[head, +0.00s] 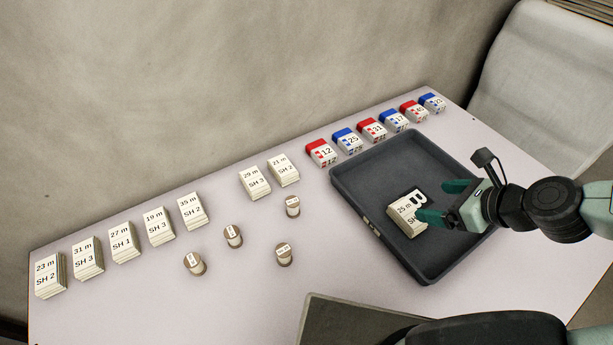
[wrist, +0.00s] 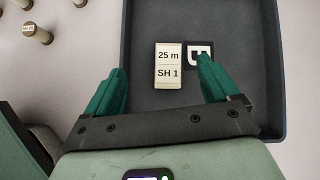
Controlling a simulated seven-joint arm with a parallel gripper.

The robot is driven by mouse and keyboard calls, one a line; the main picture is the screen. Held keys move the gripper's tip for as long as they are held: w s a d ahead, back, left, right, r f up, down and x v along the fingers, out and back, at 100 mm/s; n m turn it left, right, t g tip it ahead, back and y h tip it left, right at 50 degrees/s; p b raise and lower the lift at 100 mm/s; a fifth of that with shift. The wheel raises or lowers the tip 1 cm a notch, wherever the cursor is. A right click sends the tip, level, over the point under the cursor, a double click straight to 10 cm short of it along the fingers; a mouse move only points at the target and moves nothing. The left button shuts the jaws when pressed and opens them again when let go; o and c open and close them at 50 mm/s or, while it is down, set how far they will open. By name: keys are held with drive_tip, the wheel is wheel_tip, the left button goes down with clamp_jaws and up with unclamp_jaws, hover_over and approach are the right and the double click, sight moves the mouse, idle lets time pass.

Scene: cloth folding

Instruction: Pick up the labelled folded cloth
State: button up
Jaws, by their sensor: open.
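A cream folded cloth (head: 403,212) labelled "25 m SH 1" lies in the dark grey tray (head: 350,200). It also shows upright and readable in the wrist view (wrist: 168,66). A black square with a white letter-like mark (wrist: 192,48) lies against its right side, partly covered by a finger; it also shows in the head view (head: 418,197). My gripper (head: 443,202) has green fingers and is open and empty. In the wrist view the fingers (wrist: 161,66) stand apart on either side of the cloth, not visibly touching it. Its height above the cloth is hard to tell.
Several other labelled cloth stacks (head: 122,243) stand in a row to the left. Several small spools (head: 233,236) stand mid-table. Red and blue boxes (head: 321,152) line the back edge behind the tray. A dark panel (head: 345,320) is at the front. The tray's raised walls surround the cloth.

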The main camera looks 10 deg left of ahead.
drive_tip(key=w+a+f+n+g+h, duration=0.1)
drive_tip(key=w+a+f+n, duration=0.1)
drive_tip(key=a+n, duration=0.7)
drive_tip(key=w+a+f+n, duration=0.1)
drive_tip(key=a+f+n, duration=0.1)
drive_tip(key=a+n, duration=0.7)
drive_tip(key=s+a+r+n+t+y, duration=0.1)
drive_tip(key=a+r+n, duration=0.2)
drive_tip(key=a+n, duration=0.6)
drive_tip(key=s+a+r+n+t+y, duration=0.1)
drive_tip(key=s+a+r+n+t, duration=0.1)
drive_tip(key=a+n, duration=0.7)
drive_tip(key=m, duration=0.2)
approach(253, 178)
drive_tip(key=x, duration=0.3)
drive_tip(key=shift+w+a+f, duration=0.1)
drive_tip(key=shift+w+a, duration=0.05)
drive_tip(key=shift+a, duration=0.25)
drive_tip(key=x, duration=0.6)
drive_tip(key=shift+w+d+f, duration=0.15)
drive_tip(key=shift+w+f, duration=0.05)
drive_tip(key=shift+f, duration=0.1)
